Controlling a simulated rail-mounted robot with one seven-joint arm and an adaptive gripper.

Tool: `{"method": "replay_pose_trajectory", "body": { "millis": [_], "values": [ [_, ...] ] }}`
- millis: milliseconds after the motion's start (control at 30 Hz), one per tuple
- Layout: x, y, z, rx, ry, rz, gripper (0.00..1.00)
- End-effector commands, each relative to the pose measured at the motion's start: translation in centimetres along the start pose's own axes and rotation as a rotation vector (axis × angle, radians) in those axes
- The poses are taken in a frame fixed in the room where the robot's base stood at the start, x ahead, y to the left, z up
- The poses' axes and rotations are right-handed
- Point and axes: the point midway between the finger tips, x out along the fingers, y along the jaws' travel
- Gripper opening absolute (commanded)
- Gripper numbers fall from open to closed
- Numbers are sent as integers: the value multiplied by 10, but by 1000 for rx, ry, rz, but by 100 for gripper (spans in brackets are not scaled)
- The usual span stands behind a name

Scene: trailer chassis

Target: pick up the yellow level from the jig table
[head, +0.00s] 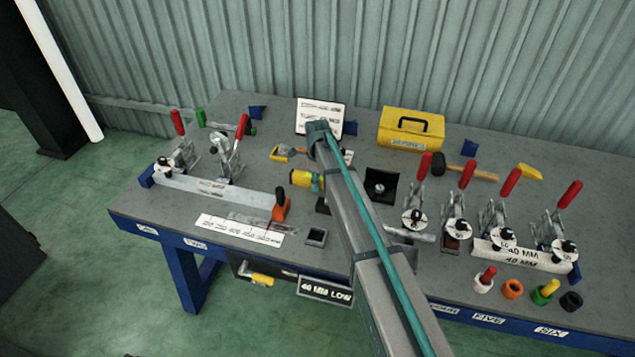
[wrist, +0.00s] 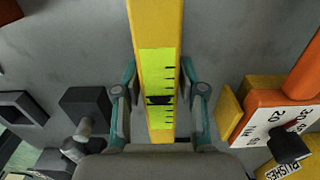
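The yellow level (wrist: 159,25) is a long yellow bar with a lime, black-marked vial window. It fills the middle of the wrist view and runs out past the top edge. My gripper (wrist: 160,72) has its teal fingers on both sides of the level, close against its long sides, and appears shut on it. In the head view a short yellow part of the level (head: 300,178) shows left of my arm, with a bit of my gripper (head: 318,183) beside it. My arm hides the rest there. Whether the level touches the table cannot be told.
A black block with a knob (wrist: 85,110) and an open square box (wrist: 15,106) lie left of my gripper. An orange and yellow tool with a white dial (wrist: 275,110) lies close on the right. Toggle clamps (head: 185,155) stand left, with several more at right. A yellow case (head: 408,130) sits behind.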

Motion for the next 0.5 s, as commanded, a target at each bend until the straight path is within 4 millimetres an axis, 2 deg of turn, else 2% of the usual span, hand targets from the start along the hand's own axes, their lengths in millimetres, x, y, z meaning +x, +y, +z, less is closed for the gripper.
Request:
{"method": "replay_pose_trajectory", "body": {
  "millis": [33,200,500],
  "values": [
    [0,0,0,0,0,0,27],
    [0,0,0,0,0,0,0],
    [-1,0,0,0,0,0,0]
  ]
}}
